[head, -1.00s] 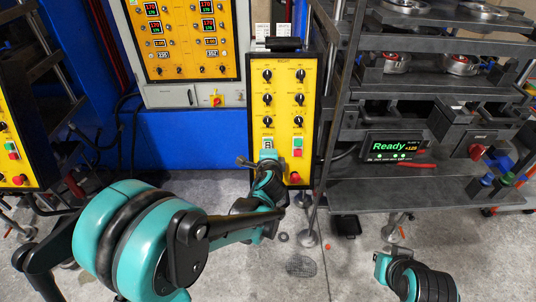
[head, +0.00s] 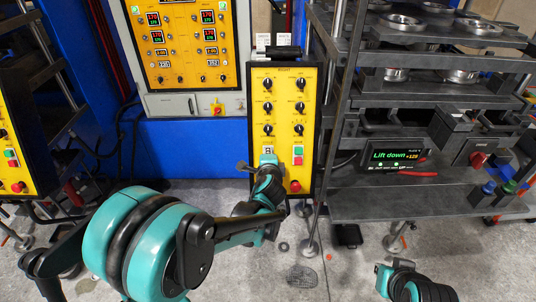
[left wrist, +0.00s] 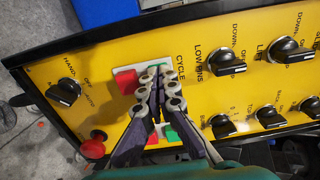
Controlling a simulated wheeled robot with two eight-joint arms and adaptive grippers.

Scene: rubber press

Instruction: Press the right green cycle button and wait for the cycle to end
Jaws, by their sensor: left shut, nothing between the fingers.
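The yellow control panel (head: 283,78) of the right press has rows of black knobs and button pairs. Its right pair shows a green button (head: 298,150) above a red one. The press display (head: 396,155) reads "Lift down". My right gripper is not clearly visible; part of my right arm shows at bottom right.
A red emergency knob (head: 295,186) is low on the panel. The press frame with dark shelves (head: 420,203) stands close on the right. Another yellow panel (head: 20,140) is at the far left.

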